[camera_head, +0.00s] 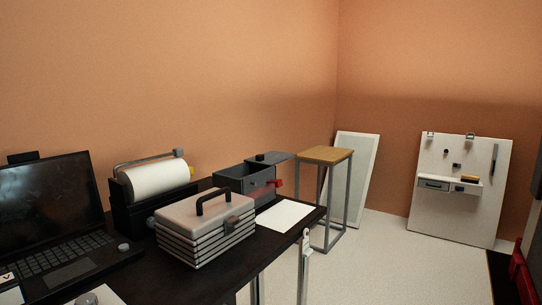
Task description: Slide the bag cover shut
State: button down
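A dark grey open-topped box (232,183) stands at the back of the black table. A flat grey panel (280,157) with a dark knob-like piece (261,158) sits at its top right, reaching past the box's right side; it looks like a sliding cover, and part of the box's opening shows. A red piece (267,190) is at the box's front right. I see nothing plainly recognisable as a bag. My gripper is not in view.
On the black table (219,284), a ribbed grey case with a handle (205,229), a paper roll in a holder (158,178) and a laptop (50,218) stand left of the box. A white sheet (285,215) lies in front. A wooden-topped stand (325,155) is to the right.

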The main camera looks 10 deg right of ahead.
aim_at(270, 158)
jog(key=z, duration=0.55)
jog(key=i, duration=0.65)
jog(key=z, duration=0.55)
jog(key=i, duration=0.75)
jog(key=u, duration=0.2)
